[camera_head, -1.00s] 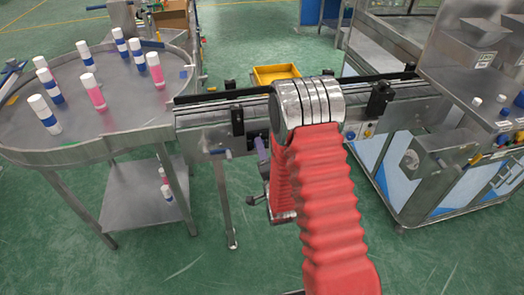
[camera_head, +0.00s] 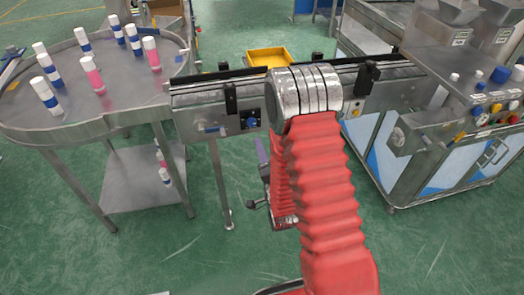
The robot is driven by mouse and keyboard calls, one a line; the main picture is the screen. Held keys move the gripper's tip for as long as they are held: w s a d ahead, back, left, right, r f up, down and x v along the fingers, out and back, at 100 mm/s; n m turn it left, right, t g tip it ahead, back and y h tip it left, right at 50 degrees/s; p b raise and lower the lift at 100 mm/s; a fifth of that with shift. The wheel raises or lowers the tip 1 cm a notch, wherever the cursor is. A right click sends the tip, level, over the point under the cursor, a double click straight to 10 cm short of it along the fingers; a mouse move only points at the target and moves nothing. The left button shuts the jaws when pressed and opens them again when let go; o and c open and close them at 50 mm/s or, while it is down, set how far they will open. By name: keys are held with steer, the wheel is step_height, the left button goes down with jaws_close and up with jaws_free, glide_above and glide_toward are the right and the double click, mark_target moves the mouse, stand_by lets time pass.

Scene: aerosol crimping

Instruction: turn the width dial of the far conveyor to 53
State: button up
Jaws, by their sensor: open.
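A steel conveyor (camera_head: 200,98) runs across the middle of the view. A small dark panel with a blue knob (camera_head: 250,122) is on its near side, just left of my arm's silver joint; this may be the width dial, and no number is legible. My red-sleeved arm rises in front of the conveyor and folds back down behind itself. My gripper (camera_head: 262,202) shows only in part, low beside the folded arm and below the conveyor. It looks open and empty, apart from the knob; its fingertips are hard to make out.
A round steel table (camera_head: 140,116) with several white-capped bottles stands left. A yellow bin (camera_head: 270,56) is behind the conveyor. A steel machine (camera_head: 420,140) with buttons and blue-white panels stands right. Green floor is clear in front.

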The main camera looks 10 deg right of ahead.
stand_by(0.3)
steer(key=n, duration=0.9)
steer(key=shift+s+a+n, duration=0.15)
steer(key=shift+s+n, duration=0.15)
steer(key=shift+n, duration=0.1)
steer(key=shift+w, duration=0.15)
